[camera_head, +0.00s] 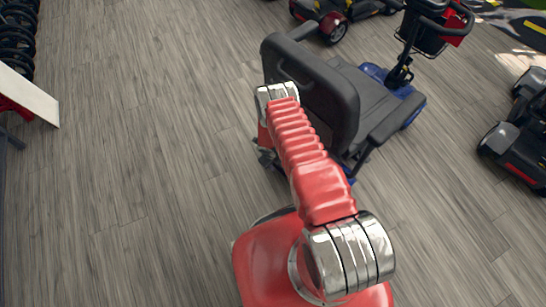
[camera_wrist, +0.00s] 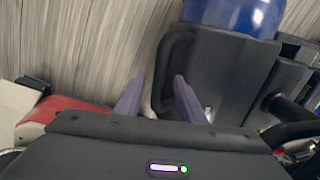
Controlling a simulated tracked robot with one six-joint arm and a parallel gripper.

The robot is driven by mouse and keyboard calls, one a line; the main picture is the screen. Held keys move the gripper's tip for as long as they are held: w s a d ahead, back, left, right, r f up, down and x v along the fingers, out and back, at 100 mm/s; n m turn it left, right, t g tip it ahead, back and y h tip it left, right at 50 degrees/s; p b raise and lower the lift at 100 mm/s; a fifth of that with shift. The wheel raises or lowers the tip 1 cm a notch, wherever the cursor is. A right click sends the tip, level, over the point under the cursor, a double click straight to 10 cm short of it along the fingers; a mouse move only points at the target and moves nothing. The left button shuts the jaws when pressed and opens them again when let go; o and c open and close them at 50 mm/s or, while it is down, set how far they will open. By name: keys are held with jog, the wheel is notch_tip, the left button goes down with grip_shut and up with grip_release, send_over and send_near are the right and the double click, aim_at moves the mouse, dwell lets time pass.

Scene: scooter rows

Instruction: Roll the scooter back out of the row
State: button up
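A blue mobility scooter with a dark grey seat (camera_head: 365,92) stands on the wood-look floor in the upper middle of the head view, its backrest (camera_head: 315,90) towards me. A dark loop handle (camera_wrist: 166,62) shows in the wrist view beside a broad dark panel, with a blue rounded part (camera_wrist: 235,14) at the top. My gripper (camera_wrist: 160,80) has two purple fingers, spread apart. The lower part of the loop lies at the gap between them; I cannot tell whether they touch it. In the head view my arm hides the gripper and part of the scooter.
A red scooter (camera_head: 333,24) stands at the top. A dark scooter (camera_head: 518,140) stands at the right edge. A white panel (camera_head: 28,96) and stacked black wheels (camera_head: 17,40) are at the left edge. The floor (camera_head: 130,170) between is clear.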

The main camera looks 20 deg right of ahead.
notch_tip(320, 180, up, 12)
jog(key=s+a, duration=0.1)
jog(key=a, duration=0.1)
dwell(0.6)
jog(key=shift+s+a, duration=0.1)
dwell(0.5)
